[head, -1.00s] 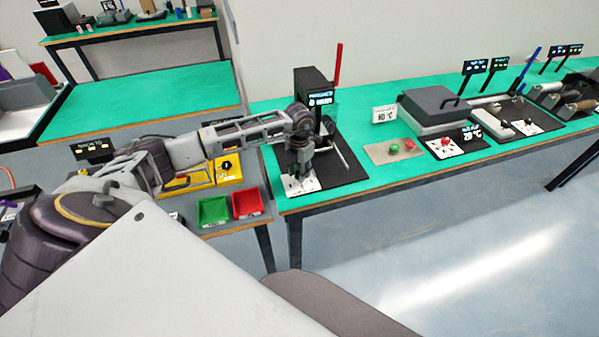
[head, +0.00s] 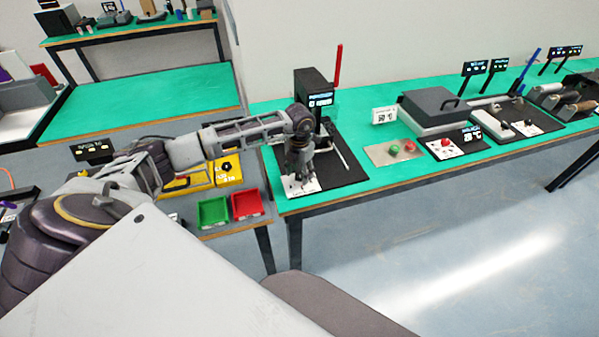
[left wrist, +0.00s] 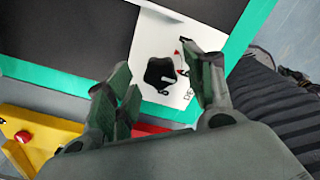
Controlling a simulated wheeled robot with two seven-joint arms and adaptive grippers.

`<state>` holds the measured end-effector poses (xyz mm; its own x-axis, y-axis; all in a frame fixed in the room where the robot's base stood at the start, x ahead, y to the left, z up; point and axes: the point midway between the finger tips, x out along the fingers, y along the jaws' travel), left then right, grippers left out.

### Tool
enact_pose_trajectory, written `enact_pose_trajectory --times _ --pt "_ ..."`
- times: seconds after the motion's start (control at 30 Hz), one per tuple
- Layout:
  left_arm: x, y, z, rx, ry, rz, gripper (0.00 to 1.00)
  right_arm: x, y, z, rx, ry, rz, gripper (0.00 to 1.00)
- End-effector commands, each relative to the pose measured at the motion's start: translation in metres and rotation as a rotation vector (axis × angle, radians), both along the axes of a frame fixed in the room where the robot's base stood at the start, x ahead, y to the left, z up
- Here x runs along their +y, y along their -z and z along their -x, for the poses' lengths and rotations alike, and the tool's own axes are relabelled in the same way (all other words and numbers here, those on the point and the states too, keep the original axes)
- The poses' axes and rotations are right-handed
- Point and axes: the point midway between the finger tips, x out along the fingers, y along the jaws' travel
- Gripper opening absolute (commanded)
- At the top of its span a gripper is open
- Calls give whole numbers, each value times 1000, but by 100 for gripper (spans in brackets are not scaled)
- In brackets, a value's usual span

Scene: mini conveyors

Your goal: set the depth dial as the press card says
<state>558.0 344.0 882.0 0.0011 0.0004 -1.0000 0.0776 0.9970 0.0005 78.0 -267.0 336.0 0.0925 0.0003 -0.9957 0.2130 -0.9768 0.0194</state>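The depth dial is a black knob (left wrist: 160,74) on a white plate (left wrist: 178,98) with printed marks and a red mark, seen in the left wrist view. My left gripper (left wrist: 160,88) is open, one finger on each side of the knob, with visible gaps. In the head view my left gripper (head: 299,172) points down over the white plate (head: 302,187) and hides the knob. The plate lies at the front of a black press base (head: 347,172). The black press head (head: 310,86) carries a lit display, too small to read.
A red lever (head: 338,63) rises beside the press. A green bin (head: 213,211) and a red bin (head: 247,204) sit on the lower table at left.

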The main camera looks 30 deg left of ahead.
Motion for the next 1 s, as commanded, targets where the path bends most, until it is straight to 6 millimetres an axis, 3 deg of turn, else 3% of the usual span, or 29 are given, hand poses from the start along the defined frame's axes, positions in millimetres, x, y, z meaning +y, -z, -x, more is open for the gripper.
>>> enact_pose_trajectory --times 0.47,1.0 --pt "0 -11 0 -1 0 0 53 -1 0 -1 -1 -1 1 0" --pt "0 -85 0 -1 0 0 53 0 0 0 0 0 0 0"
